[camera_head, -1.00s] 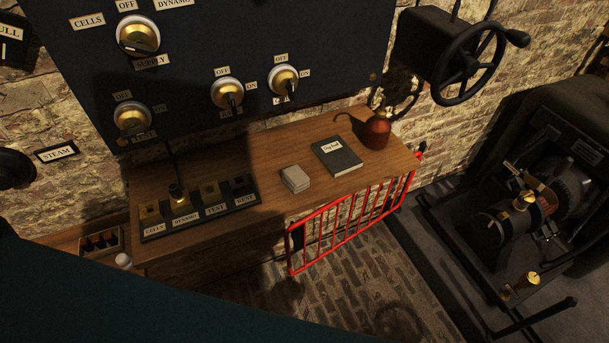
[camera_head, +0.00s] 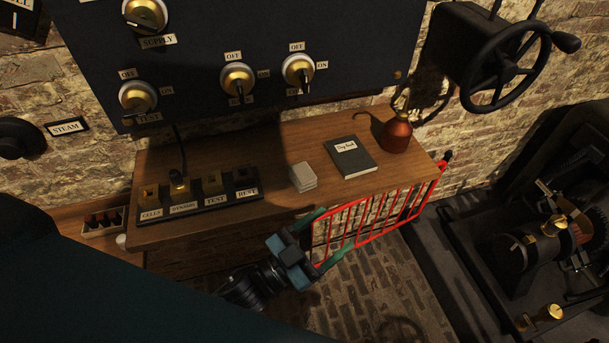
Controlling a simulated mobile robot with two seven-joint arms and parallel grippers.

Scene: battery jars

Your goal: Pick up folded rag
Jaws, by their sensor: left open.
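The folded rag (camera_head: 303,176) is a small pale grey stack lying on the wooden bench top, near its front edge, left of the dark book. My left gripper (camera_head: 318,240) is in front of the bench and nearer to me than the rag, below it in the picture. Its two green-tipped fingers are spread apart with nothing between them, in front of the red rack. The gripper does not touch the rag. My right gripper is not in view.
The wooden bench (camera_head: 265,150) also holds a dark book (camera_head: 352,160), a copper oil can (camera_head: 397,135) and a labelled socket strip (camera_head: 200,202). A switch panel (camera_head: 200,40) stands behind.

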